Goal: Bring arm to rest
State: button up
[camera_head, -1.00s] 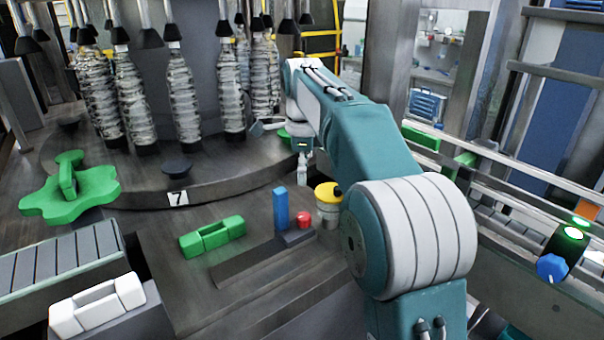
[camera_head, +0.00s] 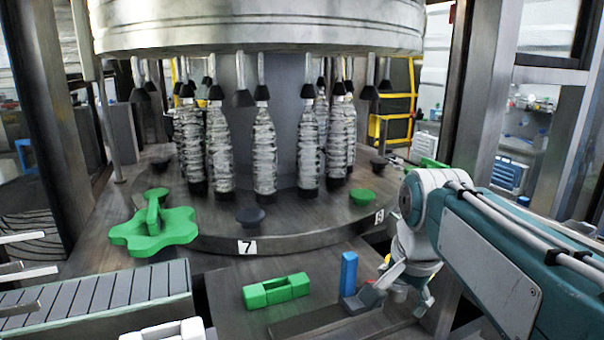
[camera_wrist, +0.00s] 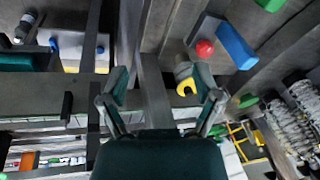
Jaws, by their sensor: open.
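My gripper (camera_head: 408,288) is at the right of the head view, below the folded teal and white arm, close to the blue upright block (camera_head: 348,273). In the wrist view its two fingers (camera_wrist: 160,84) are spread apart with nothing held between them. Beyond the fingers, the wrist view shows a red knob (camera_wrist: 204,47), the blue block (camera_wrist: 236,45) and part of a yellow-rimmed container (camera_wrist: 186,88).
The round bottle table (camera_head: 300,238) with several clear bottles stands behind. A green star-shaped part (camera_head: 155,232) lies at its left edge. A green block (camera_head: 276,291) lies on the front plate. A slatted conveyor (camera_head: 110,294) runs at the left.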

jog(key=s+f+n+t, duration=0.2)
jog(key=s+f+n, duration=0.7)
jog(key=s, duration=0.4)
jog(key=shift+s+n+t, duration=0.25)
jog(key=shift+n+t, duration=0.05)
